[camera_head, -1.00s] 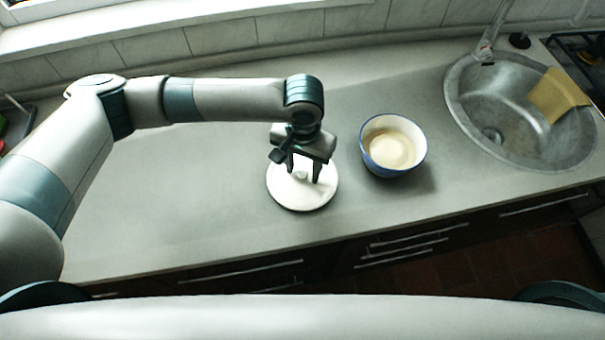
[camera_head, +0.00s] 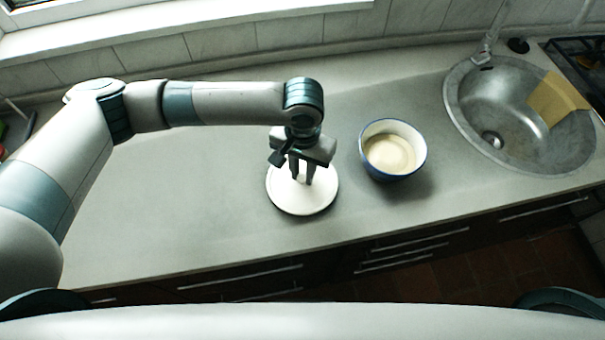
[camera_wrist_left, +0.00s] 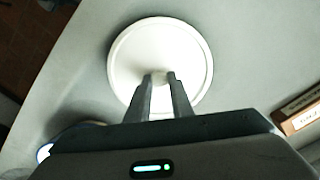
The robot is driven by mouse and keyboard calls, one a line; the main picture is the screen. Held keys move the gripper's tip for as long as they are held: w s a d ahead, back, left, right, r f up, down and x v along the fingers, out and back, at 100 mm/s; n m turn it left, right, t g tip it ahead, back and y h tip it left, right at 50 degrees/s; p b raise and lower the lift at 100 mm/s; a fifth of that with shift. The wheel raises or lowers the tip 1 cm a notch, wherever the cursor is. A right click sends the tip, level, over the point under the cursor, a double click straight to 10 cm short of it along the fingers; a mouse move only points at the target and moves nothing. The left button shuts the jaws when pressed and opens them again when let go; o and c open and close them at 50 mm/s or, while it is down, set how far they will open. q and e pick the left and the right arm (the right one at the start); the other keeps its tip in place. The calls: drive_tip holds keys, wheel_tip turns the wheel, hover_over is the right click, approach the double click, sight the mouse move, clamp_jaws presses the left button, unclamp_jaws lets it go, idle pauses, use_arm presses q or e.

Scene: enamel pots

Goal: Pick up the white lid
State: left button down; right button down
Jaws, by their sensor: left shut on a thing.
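The white lid (camera_head: 303,203) is a round disc lying on the grey counter, left of the bowl. It also shows in the left wrist view (camera_wrist_left: 190,52), under my fingers. My left gripper (camera_head: 302,180) points down over the lid's middle and is shut on the knob of the lid. In the left wrist view the fingertips of my left gripper (camera_wrist_left: 161,77) meet at the knob, which they mostly hide. I cannot tell any gap between the lid and the counter. My right gripper is not in view.
A white pot with a blue outside (camera_head: 392,150) stands just right of the lid. A round steel sink (camera_head: 465,110) with a tan cloth (camera_head: 556,98) is at the right. The counter (camera_head: 190,215) left of the lid is clear. A brown box (camera_wrist_left: 300,110) shows in the wrist view.

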sight(303, 176)
use_arm(q)
wheel_tip(303, 176, up, 8)
drive_tip(key=shift+r+b, duration=0.1)
drive_tip(key=shift+b, duration=1)
drive_tip(key=shift+r, duration=0.7)
